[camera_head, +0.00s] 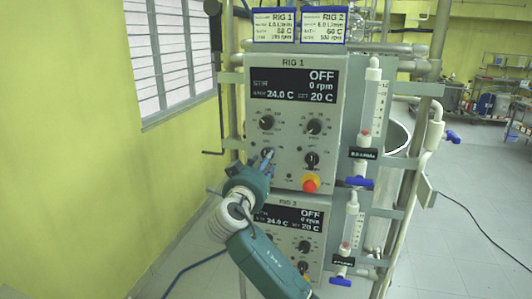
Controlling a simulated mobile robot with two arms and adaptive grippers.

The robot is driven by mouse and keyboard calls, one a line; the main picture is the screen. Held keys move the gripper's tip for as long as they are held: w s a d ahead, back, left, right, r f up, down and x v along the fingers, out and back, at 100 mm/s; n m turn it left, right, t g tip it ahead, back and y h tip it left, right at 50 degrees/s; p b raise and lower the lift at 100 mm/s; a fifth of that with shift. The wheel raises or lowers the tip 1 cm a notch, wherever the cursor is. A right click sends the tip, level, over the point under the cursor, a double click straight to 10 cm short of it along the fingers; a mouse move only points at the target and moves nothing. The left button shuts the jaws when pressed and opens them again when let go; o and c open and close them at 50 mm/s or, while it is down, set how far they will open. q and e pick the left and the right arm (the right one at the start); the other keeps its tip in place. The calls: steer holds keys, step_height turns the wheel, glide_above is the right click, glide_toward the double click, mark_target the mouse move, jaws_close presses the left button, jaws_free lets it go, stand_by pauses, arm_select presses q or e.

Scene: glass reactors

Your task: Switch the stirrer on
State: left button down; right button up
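The RIG 1 control panel (290,135) is grey with a black display (294,86) reading OFF, 0 rpm, 24.0 C and SET 20 C. Two black dials, left (266,122) and right (314,127), sit below the display. A lower left switch (267,152) is partly covered by my fingers; a black lower right knob (312,160) is clear. My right gripper (267,158), on an arm rising from the bottom, has its fingertips at the lower left switch. Contact and finger gap are too small to tell. My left gripper is not in view.
A red button on a yellow base (311,184) is right of my gripper. Flow meters with blue valves (359,183) stand to the right. A yellow wall (70,170) is left; floor at right is open.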

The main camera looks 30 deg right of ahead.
steer(key=shift+x, duration=0.85)
steer(key=shift+w+a, duration=0.1)
steer(key=shift+c, duration=0.5)
jaws_close()
steer(key=shift+w+a+f+m+b, duration=0.1)
steer(key=shift+f+m+b, duration=0.1)
steer(key=shift+m+b, duration=4.05)
steer(key=shift+f+m+b, duration=0.2)
steer(key=shift+m+b, duration=1.45)
steer(key=shift+b, duration=5.05)
